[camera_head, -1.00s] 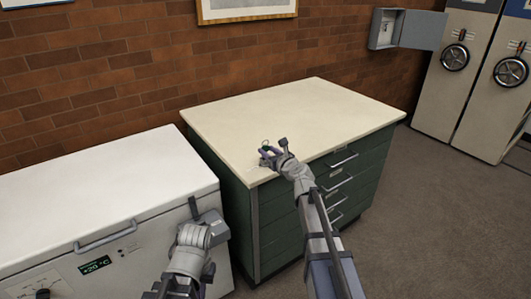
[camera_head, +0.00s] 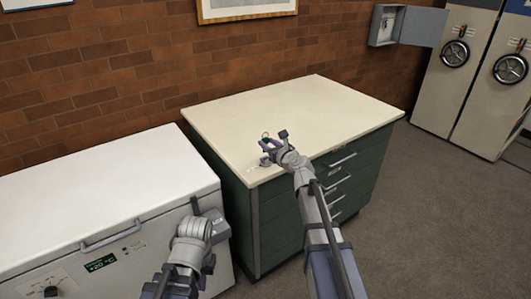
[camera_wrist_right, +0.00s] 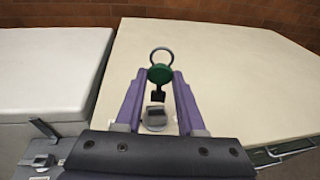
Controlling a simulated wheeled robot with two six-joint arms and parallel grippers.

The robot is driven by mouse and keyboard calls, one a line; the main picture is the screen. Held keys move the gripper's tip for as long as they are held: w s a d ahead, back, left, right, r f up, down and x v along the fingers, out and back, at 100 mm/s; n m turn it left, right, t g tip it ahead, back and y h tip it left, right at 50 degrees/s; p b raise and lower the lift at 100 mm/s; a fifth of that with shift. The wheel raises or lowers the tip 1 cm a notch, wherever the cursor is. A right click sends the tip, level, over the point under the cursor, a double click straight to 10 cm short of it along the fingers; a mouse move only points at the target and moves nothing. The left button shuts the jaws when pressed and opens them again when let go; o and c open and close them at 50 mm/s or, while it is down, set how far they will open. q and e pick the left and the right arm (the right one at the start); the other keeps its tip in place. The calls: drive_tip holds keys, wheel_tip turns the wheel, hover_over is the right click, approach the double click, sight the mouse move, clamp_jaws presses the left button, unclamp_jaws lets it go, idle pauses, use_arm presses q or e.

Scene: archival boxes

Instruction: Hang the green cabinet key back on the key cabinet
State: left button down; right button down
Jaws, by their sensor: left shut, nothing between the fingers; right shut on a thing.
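My right gripper (camera_head: 267,145) is shut on the green cabinet key (camera_wrist_right: 160,74), just above the front left part of the cream cabinet top. In the right wrist view the key has a round green head, a metal ring pointing away and a dark lower part between the purple fingers. In the head view only its small ring and a bit of green show. The grey key cabinet (camera_head: 385,27) hangs on the brick wall at the back right, its door (camera_head: 422,28) swung open to the right. Its inside is too small to make out. My left gripper (camera_head: 202,212) is shut and empty by the white freezer's front edge.
A small grey object (camera_wrist_right: 155,117) stands on the cabinet top below the key. The rest of the green drawer cabinet's cream top (camera_head: 310,110) is clear. A white chest freezer (camera_head: 100,190) stands at left. Tall beige units with handwheels (camera_head: 455,53) stand beyond open floor at right.

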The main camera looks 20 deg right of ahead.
drive_tip(key=shift+s+r, duration=0.1)
idle(0.3)
drive_tip(key=r+p+v, duration=0.1)
drive_tip(key=p+v, duration=0.2)
drive_tip(key=v, duration=0.8)
idle(0.6)
drive_tip(key=shift+d, duration=0.1)
idle(0.7)
drive_tip(key=shift+r+p, duration=0.85)
drive_tip(key=shift+r, duration=0.05)
